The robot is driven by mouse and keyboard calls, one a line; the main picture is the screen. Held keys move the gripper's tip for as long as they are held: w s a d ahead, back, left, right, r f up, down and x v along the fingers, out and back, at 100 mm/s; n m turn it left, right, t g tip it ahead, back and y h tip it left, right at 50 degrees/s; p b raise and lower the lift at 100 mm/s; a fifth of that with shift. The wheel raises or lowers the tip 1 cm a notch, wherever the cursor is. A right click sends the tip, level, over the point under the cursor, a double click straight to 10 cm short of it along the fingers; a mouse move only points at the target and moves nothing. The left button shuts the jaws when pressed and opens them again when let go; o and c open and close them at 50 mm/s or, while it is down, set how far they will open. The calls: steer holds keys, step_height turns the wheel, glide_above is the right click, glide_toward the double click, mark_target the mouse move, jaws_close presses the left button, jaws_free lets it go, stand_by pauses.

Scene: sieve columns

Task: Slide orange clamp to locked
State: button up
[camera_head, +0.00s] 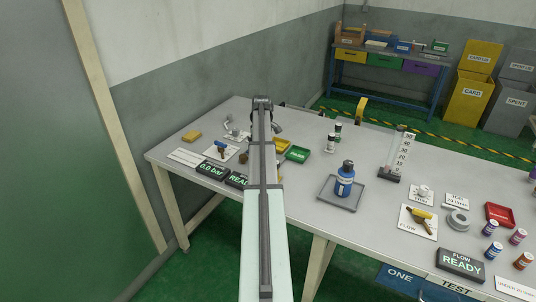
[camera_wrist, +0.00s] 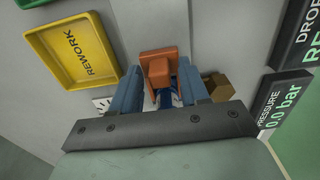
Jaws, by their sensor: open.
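The orange clamp (camera_wrist: 158,56) shows in the wrist view as an orange plate with a raised block. My gripper (camera_wrist: 160,70) is open, its two blue fingers on either side of the block. I cannot tell whether either finger touches it. Blue and white parts show below the clamp between the fingers, partly hidden. No locked marking is readable. In the head view my arm covers the clamp and my fingers.
A yellow REWORK tray (camera_wrist: 75,50) lies left of my gripper, with a green tray (camera_wrist: 32,2) beyond. A brown block (camera_wrist: 217,87) sits close by the right finger. The pressure display (camera_wrist: 283,100) stands farther right. A blue bottle (camera_head: 344,183) stands on a grey tray (camera_head: 328,203).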

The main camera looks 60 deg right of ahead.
steer(key=shift+r, duration=0.15)
steer(key=shift+r, duration=2.85)
